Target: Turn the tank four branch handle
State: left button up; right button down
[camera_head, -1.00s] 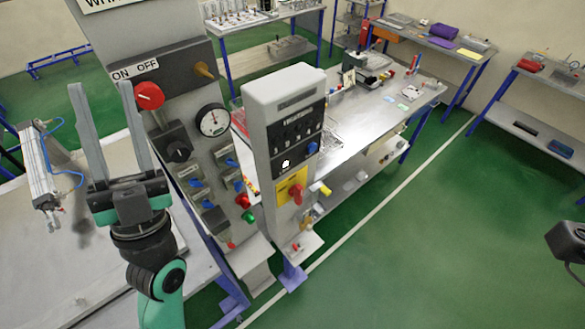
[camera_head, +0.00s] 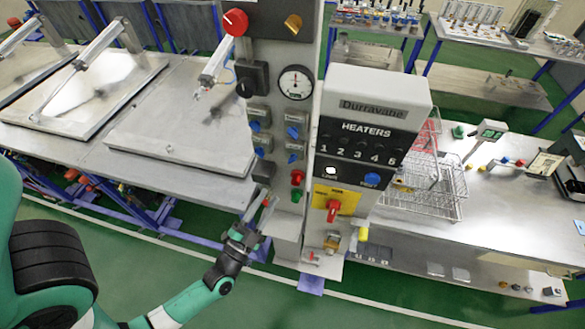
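My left gripper (camera_head: 262,212) is at the lower left of the tall grey control panel, its fingers pointing up. The fingers look apart, with a small red tip (camera_head: 266,202) close to them; whether they touch it I cannot tell. Several blue handles (camera_head: 292,131) sit on the panel above, below a round gauge (camera_head: 296,82). A small red-ended fitting (camera_head: 313,257) is low on the neighbouring heater post. No label reading tank four is legible. My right gripper is out of view.
The heater box (camera_head: 372,105) has a red switch (camera_head: 332,211) on a yellow plate. Flat metal lids (camera_head: 180,125) with pneumatic cylinders lie at left. A wire basket (camera_head: 425,185) stands on the right bench. The green floor in front is clear.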

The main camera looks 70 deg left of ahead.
aim_at(293, 159)
pick_arm(q)
jog(key=p+x, duration=0.1)
jog(key=x, duration=1)
jog(key=shift+w, duration=0.25)
jog(key=shift+r, duration=0.15)
grip_shut()
